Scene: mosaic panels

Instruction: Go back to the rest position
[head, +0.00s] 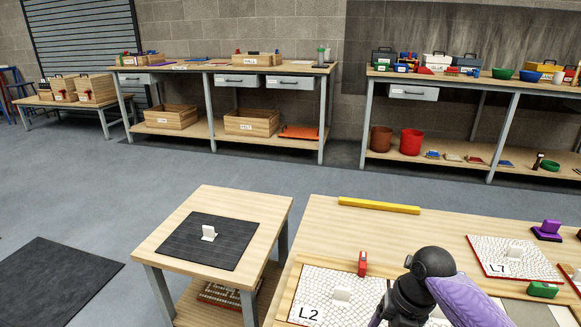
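One of my arms, purple with a black rounded joint (433,263), comes in from the lower right over the workbench. Its black end, my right gripper (392,314), points down toward the panel marked L2 and is cut by the bottom edge. Its fingertips cannot be made out, so I cannot tell if it is open or holds anything. My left arm and gripper are not in view.
The workbench holds panel L2 (312,286), panel L7 (485,262), a red tool (362,264), a yellow bar (379,205), a purple tool (547,230) and a green block (541,290). Floor beyond is clear.

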